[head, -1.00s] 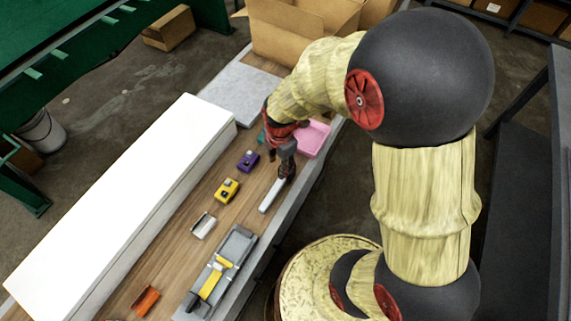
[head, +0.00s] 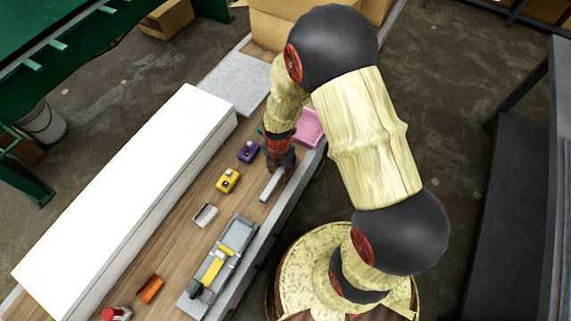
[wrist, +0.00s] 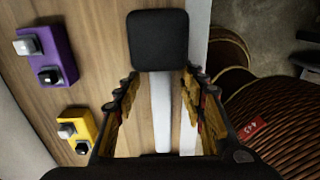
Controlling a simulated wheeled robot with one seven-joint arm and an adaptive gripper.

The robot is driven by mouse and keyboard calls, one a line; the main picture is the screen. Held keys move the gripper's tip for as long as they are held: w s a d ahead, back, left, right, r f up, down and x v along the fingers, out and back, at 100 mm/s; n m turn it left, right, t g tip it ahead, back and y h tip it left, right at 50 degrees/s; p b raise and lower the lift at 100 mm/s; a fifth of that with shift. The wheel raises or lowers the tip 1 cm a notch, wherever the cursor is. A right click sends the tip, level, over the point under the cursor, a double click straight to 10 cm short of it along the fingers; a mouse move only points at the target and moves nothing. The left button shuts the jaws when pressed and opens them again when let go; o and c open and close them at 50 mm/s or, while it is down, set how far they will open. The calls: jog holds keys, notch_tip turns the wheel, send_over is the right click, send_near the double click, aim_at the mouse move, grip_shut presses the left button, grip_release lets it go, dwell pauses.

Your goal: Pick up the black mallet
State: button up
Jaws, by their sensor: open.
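The black mallet lies on the wooden workbench. In the wrist view its square black head (wrist: 158,40) is at the top middle, and its pale grey handle (wrist: 161,105) runs down between my fingers. In the head view the handle (head: 271,185) shows, while the head is hidden behind my gripper. My gripper (wrist: 158,88) is open and empty, with one finger on each side of the handle and the black head just beyond the fingertips. In the head view my gripper (head: 281,168) is over the mallet's far end. I cannot tell the exact height gap.
A purple box (head: 248,151) and a yellow box (head: 228,180) sit left of the mallet. A pink tray (head: 309,128) lies behind it. A grey tray (head: 239,236) is nearer the front. A long white box (head: 125,200) lines the left side. The bench edge is close on the right.

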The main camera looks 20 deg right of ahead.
jog(key=shift+f, duration=0.35)
jog(key=shift+c, duration=1)
jog(key=c, duration=0.7)
grip_shut()
